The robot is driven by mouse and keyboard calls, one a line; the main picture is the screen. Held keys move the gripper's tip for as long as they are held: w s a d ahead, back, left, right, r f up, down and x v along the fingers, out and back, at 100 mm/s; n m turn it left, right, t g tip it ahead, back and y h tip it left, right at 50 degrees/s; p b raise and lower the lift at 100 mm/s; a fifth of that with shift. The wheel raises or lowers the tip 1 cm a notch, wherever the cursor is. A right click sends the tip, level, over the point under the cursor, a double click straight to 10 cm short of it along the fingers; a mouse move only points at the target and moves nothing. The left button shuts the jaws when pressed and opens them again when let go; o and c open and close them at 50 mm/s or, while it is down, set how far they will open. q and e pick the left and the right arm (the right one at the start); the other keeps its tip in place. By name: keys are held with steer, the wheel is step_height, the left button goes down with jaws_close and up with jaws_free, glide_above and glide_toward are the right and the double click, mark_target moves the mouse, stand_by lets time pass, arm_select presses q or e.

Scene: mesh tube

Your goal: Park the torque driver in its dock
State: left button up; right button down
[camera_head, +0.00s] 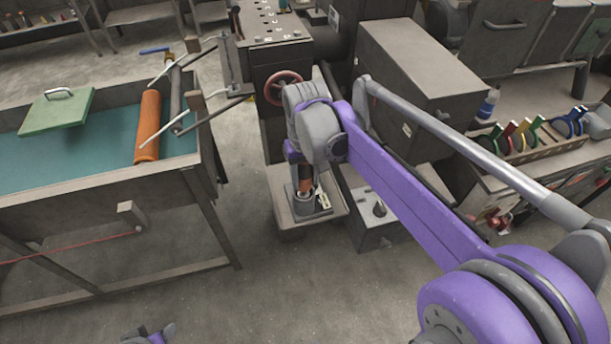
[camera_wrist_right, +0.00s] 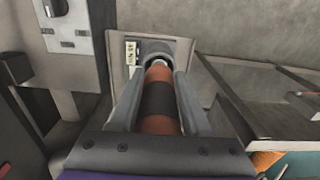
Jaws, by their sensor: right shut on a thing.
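The torque driver (camera_head: 306,184) has an orange grip with a black band, clearly seen in the right wrist view (camera_wrist_right: 158,98). My right gripper (camera_wrist_right: 158,80) is shut on it, one finger on each side. In the head view this gripper (camera_head: 304,166) points down and the driver is roughly upright. The dock (camera_head: 304,206) is a grey round holder on a small stand, with a pale label beside it; it also shows in the right wrist view (camera_wrist_right: 180,47). The driver's lower end is at the dock's mouth; its depth is hidden. A purple-and-grey part of my left arm shows at the bottom edge.
A teal-topped table (camera_head: 60,165) with an orange roller (camera_head: 147,127) stands at the left. A machine with a red handwheel (camera_head: 283,88) is behind the dock. A grey box (camera_head: 378,212) stands right of the dock. Bare floor lies in front.

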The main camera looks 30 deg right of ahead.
mark_target(306, 190)
steer(key=shift+f+b, duration=1.3)
steer(key=shift+f, duration=0.9)
stand_by(1.6)
steer(key=shift+c, duration=1.4)
jaws_free()
step_height(306, 190, up, 11)
steer(key=p, duration=0.1)
steer(key=shift+s+f, duration=0.1)
steer(key=s+a+f+n+t+p, duration=0.1)
steer(key=s+a+f+t, duration=0.1)
steer(key=s+f, duration=0.3)
steer(key=s+a+f+n+t+p, duration=0.1)
steer(key=s+a+f+t+p, duration=0.1)
steer(key=s+f, duration=0.4)
steer(key=s+a+t, duration=0.1)
steer(key=s+a, duration=0.1)
steer(key=shift+s+a+f+n+p, duration=0.25)
steer(key=shift+s+f+n+p, duration=0.05)
steer(key=shift+s, duration=0.1)
